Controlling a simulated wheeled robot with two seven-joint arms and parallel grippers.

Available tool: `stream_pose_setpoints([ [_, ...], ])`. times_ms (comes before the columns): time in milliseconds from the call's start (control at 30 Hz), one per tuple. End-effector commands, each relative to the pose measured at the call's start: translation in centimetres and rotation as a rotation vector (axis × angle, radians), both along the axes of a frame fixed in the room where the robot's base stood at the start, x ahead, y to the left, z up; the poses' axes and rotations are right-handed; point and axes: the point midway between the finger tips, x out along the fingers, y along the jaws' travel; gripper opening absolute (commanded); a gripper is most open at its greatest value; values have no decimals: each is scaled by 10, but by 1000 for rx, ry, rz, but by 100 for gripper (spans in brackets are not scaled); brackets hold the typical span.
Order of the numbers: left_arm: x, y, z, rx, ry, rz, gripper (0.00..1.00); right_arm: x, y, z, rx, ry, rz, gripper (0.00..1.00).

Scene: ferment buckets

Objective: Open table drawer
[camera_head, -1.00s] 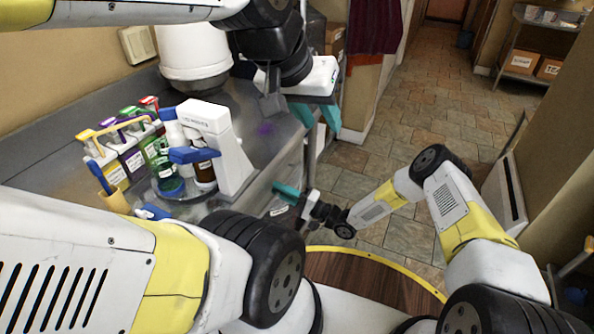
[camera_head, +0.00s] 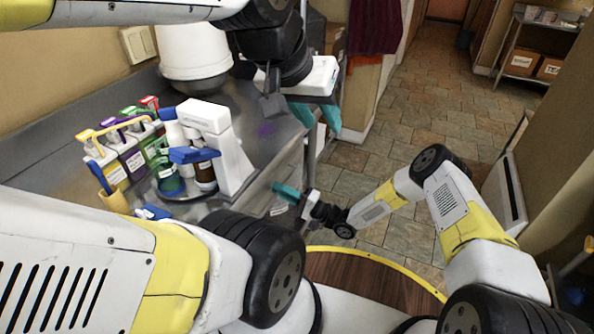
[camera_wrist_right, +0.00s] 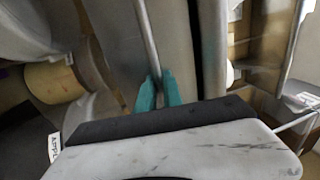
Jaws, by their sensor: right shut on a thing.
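The steel table (camera_head: 262,165) runs along the left wall, and its front edge faces the aisle. My right gripper (camera_head: 284,193) is low at that edge, below the worktop. In the right wrist view its teal fingers (camera_wrist_right: 158,92) are shut on a thin metal bar handle (camera_wrist_right: 147,42). The handle runs along a smooth grey drawer front (camera_wrist_right: 174,40), with a dark gap beside it on the right. The head view hides the drawer front, so how far it stands out cannot be told. My left gripper (camera_head: 317,116) is open and empty, beyond the table's front edge.
On the worktop stand several labelled bottles (camera_head: 130,160), a white and blue device (camera_head: 215,150), a yellow cup (camera_head: 112,198) and a white bucket (camera_head: 192,50). The tiled floor (camera_head: 400,130) is clear. A shelf with boxes (camera_head: 520,62) stands at the back right.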

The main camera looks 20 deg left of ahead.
Motion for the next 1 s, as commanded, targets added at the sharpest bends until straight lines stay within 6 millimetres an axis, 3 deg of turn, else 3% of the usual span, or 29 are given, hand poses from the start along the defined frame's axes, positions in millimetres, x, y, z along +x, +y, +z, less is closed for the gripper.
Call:
stream_pose_setpoints([
  [767,0,0,0,0,0,0,36,0,-1,-1,-3,1,0,0],
  [1000,0,0,0,0,0,0,36,-1,-17,-2,-4,3,-2,0],
])
